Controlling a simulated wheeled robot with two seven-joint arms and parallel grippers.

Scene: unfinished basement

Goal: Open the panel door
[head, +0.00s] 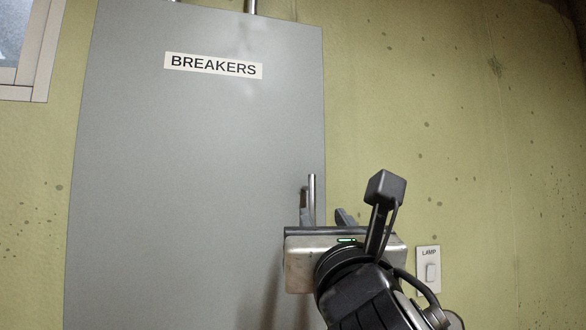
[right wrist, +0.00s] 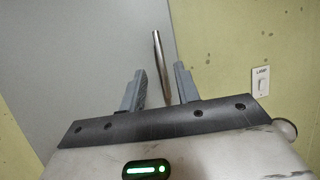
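The panel door (head: 190,170) is a tall grey metal door with a white "BREAKERS" label (head: 213,66); it looks shut against the wall. Its handle (head: 311,190) is an upright round metal bar near the door's right edge. My right gripper (head: 323,206) is at the handle. In the right wrist view, the right gripper (right wrist: 160,78) is open, and the handle (right wrist: 158,50) shows between its two fingers with a gap on each side. The handle's lower end is hidden behind the gripper body. My left gripper is not in view.
A light switch (head: 430,270) marked "LAMP" is on the yellow-green wall just right of my right gripper. A framed window (head: 22,50) is at the upper left. Metal pipes (head: 251,6) run up from the top of the panel. The wall further right is bare.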

